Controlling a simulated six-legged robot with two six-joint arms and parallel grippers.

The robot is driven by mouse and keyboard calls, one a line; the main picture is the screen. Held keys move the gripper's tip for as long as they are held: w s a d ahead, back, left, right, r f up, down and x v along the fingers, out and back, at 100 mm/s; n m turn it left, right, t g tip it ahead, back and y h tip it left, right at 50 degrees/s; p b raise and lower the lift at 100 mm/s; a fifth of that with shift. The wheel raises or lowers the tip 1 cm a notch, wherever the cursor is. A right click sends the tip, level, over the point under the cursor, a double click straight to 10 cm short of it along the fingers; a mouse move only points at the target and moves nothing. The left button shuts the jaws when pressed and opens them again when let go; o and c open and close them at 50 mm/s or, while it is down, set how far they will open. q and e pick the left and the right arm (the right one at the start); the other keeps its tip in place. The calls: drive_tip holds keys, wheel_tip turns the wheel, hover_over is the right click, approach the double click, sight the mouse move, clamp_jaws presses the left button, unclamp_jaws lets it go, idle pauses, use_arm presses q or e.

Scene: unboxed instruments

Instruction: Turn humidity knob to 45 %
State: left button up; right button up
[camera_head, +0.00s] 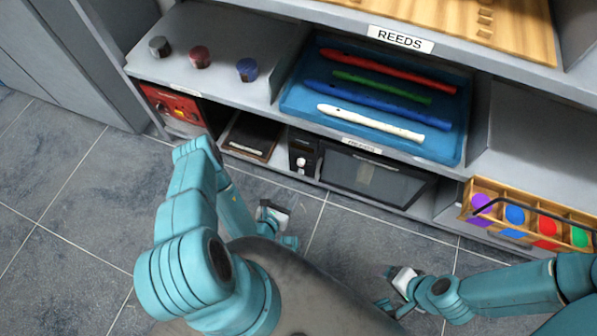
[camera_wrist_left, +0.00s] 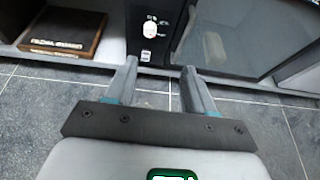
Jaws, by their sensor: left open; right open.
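A dark cabinet (camera_head: 370,176) with a glass door stands on the low shelf. Its narrow black control panel (camera_head: 303,150) carries a white knob (camera_head: 301,164); the knob also shows in the left wrist view (camera_wrist_left: 151,29), above small white marks too small to read. My left gripper (camera_head: 272,212) is in front of the cabinet, below the knob in the picture. In the left wrist view its two fingers (camera_wrist_left: 159,82) are apart with nothing between them, and the knob lies beyond them, untouched. My right gripper (camera_head: 393,288) is over the floor at the lower right, open and empty.
A dark flat box (camera_head: 250,137) lies left of the cabinet, and a red device (camera_head: 174,107) further left. Above is a blue tray (camera_head: 290,100) with several recorders. A wooden rack (camera_head: 485,188) stands at right. The tiled floor (camera_head: 70,215) is clear.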

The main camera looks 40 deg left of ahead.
sight(300, 164)
use_arm(q)
drive_tip(key=shift+y, duration=0.4)
drive_tip(key=b+x, duration=0.1)
drive_tip(key=x, duration=0.4)
drive_tip(key=b+x, duration=0.2)
drive_tip(key=x, duration=0.3)
drive_tip(key=a+f+b+x, duration=0.1)
drive_tip(key=x, duration=0.4)
drive_tip(key=shift+s+b, duration=0.3)
drive_tip(key=shift+w+a+f, duration=0.15)
drive_tip(key=shift+w, duration=0.45)
clamp_jaws()
